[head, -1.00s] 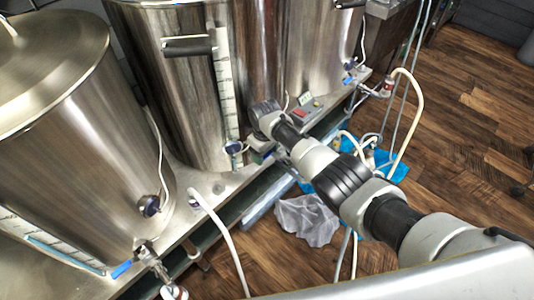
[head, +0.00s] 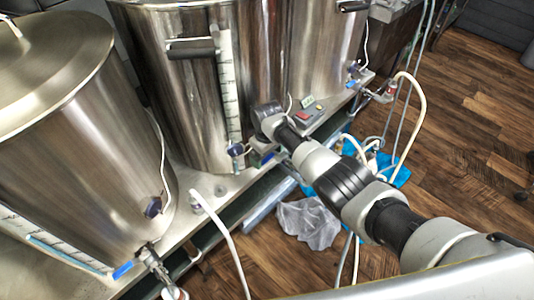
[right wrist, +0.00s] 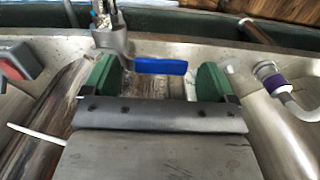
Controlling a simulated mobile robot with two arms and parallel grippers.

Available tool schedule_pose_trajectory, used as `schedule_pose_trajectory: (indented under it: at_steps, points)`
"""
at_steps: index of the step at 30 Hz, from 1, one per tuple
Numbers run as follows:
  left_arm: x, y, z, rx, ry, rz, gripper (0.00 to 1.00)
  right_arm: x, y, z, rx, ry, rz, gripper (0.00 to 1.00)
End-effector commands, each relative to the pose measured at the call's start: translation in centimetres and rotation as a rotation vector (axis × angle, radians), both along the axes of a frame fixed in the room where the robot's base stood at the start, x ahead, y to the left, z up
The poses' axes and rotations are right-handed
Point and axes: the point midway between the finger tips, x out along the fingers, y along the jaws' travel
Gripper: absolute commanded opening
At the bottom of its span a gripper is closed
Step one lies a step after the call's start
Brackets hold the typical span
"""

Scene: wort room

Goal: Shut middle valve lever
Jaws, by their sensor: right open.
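The middle valve's blue lever (right wrist: 160,66) shows in the right wrist view, extending to the right from the metal valve body (right wrist: 110,38). My right gripper (right wrist: 155,80) is open, with one green-padded finger on each side of the lever. I see a gap at the right finger; whether the left one touches is unclear. In the head view my right arm reaches to the front of the middle kettle (head: 190,100), and a bit of blue at the middle valve (head: 266,158) shows beside its wrist. The fingers are mostly hidden there. My left gripper is out of view.
The left kettle (head: 70,140) has its own valve with a blue lever (head: 122,270). A white hose (head: 225,235) hangs from the stand's edge. A control box with a red switch (head: 318,108) sits close to my right wrist. Cloudy plastic (head: 308,222) lies on the wooden floor.

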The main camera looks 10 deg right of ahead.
Motion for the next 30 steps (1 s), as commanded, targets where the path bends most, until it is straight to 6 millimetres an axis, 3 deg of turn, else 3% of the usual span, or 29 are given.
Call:
schedule_pose_trajectory:
  at_steps: [10,18,30]
  points:
    - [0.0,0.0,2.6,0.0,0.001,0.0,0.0,0.1,0.0,6.0,0.002,-0.004,0.0,0.87]
    - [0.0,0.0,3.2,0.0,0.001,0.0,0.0,0.1,0.0,10.0,0.001,-0.002,-0.001,0.87]
    - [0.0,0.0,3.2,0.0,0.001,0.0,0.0,0.0,0.0,10.7,0.001,-0.001,-0.001,0.87]
